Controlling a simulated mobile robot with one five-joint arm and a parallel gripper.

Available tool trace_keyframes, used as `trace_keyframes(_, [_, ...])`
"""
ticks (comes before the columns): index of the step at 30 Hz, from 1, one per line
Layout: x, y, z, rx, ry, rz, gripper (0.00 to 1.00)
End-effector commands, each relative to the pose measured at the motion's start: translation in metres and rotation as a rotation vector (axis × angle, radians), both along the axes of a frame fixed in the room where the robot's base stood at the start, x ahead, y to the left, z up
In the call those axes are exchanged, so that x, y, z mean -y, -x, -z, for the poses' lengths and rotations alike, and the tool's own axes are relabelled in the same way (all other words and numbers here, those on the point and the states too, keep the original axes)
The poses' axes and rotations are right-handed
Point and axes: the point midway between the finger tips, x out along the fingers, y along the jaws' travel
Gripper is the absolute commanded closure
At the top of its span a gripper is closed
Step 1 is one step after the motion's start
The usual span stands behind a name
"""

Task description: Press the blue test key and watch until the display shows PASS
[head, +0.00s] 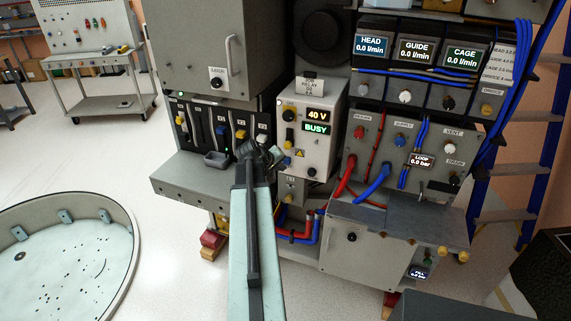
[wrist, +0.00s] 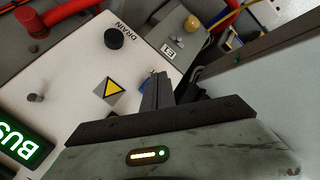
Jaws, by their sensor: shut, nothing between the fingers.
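The grey test box (head: 325,100) stands in the middle of the head view. Its upper display reads 40 V (head: 319,114), and the green display (head: 316,128) below reads BUSY. Part of the green display also shows sideways in the wrist view (wrist: 22,141). My gripper (head: 274,156) is shut and empty at the box's lower left front. In the wrist view its fingertips (wrist: 155,82) are close to the panel. A small bit of blue, likely the test key (wrist: 148,77), shows beside the tips. The fingers hide most of it, so I cannot tell whether they touch.
A yellow warning triangle (wrist: 109,91) and a black knob (wrist: 114,38) are on the panel near my fingers. Red and blue hoses (head: 372,182) run at the right. A grey cabinet (head: 190,45) stands left. A round tub (head: 65,255) is on the floor.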

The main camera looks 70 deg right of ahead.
Motion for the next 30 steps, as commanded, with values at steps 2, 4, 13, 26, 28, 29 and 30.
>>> trace_keyframes(2, [0.0,0.0,0.0,0.0,0.0,0.0,1.0])
trace_keyframes(4, [-0.001,0.0,0.0,0.0,0.0,0.0,1.0])
trace_keyframes(13, [-0.031,0.0,0.0,0.0,0.0,-0.002,1.0])
trace_keyframes(26, [-0.06,-0.002,0.0,0.0,0.0,0.0,1.0])
trace_keyframes(28, [-0.06,-0.002,0.0,0.0,0.0,0.0,1.0])
trace_keyframes(29, [-0.06,-0.002,0.0,0.0,0.0,0.0,1.0])
trace_keyframes(30, [-0.06,-0.002,0.0,0.0,0.0,0.0,1.0])
